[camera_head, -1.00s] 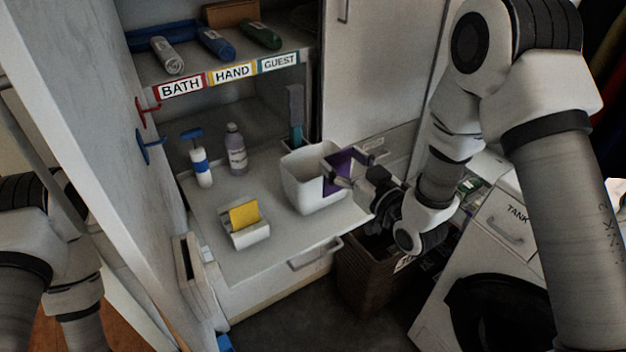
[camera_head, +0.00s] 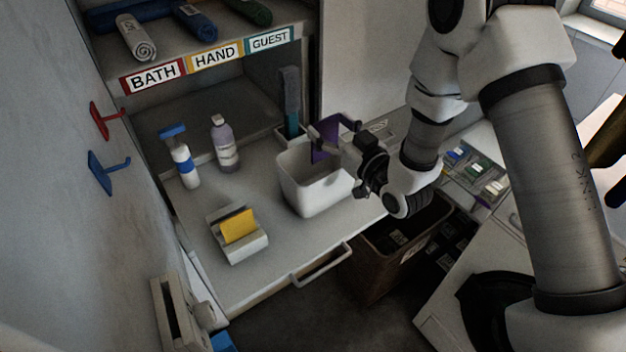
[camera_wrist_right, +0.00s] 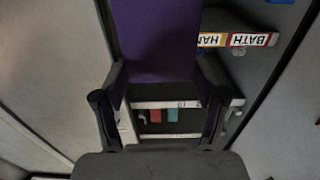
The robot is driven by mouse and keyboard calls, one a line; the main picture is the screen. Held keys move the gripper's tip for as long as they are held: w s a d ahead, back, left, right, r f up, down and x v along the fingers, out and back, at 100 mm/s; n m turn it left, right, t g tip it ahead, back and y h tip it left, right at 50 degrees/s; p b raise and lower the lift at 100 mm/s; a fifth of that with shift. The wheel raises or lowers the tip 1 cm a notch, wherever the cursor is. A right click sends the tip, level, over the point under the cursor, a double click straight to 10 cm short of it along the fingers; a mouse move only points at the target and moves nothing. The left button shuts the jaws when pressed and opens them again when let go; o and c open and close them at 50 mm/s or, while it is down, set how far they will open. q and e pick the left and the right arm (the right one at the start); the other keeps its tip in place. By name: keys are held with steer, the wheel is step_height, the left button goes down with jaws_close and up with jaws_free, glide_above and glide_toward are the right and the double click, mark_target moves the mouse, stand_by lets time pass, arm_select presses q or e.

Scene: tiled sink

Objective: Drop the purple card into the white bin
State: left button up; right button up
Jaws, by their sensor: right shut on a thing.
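The purple card (camera_head: 324,138) is held by my right gripper (camera_head: 335,140), above the back part of the white bin's opening. The white bin (camera_head: 318,190) stands upright on the counter. In the right wrist view the card (camera_wrist_right: 155,40) stands between the two fingers of the right gripper (camera_wrist_right: 158,90), which are shut on it. Part of the card is hidden behind the fingers in the head view. I cannot make out the bin in the wrist view. My left gripper is not in view.
A white holder (camera_head: 245,250) with a yellow card (camera_head: 238,226) stands on the counter (camera_head: 285,240). A blue-topped pump bottle (camera_head: 186,165) and a lilac bottle (camera_head: 224,147) stand behind. A brown basket (camera_head: 375,268) stands below the counter's right edge. Red and blue hooks stick out at left.

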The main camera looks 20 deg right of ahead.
step_height(320, 180, down, 3)
steer(key=shift+w+b, duration=0.1)
steer(key=shift+b, duration=0.45)
steer(key=shift+w+f, duration=0.25)
steer(key=shift+f, duration=0.1)
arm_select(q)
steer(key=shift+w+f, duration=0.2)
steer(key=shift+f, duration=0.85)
arm_select(e)
steer(key=shift+r, duration=0.1)
steer(key=o, duration=0.9)
steer(key=shift+s+r, duration=0.15)
steer(key=shift+s, duration=0.1)
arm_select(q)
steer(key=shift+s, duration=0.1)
arm_select(e)
steer(key=shift+o, duration=0.2)
steer(key=shift+w, duration=0.1)
glide_toward(327, 137)
steer(key=shift+w+a+r, duration=0.1)
steer(key=shift+w+a, duration=0.1)
steer(key=shift+w, duration=0.35)
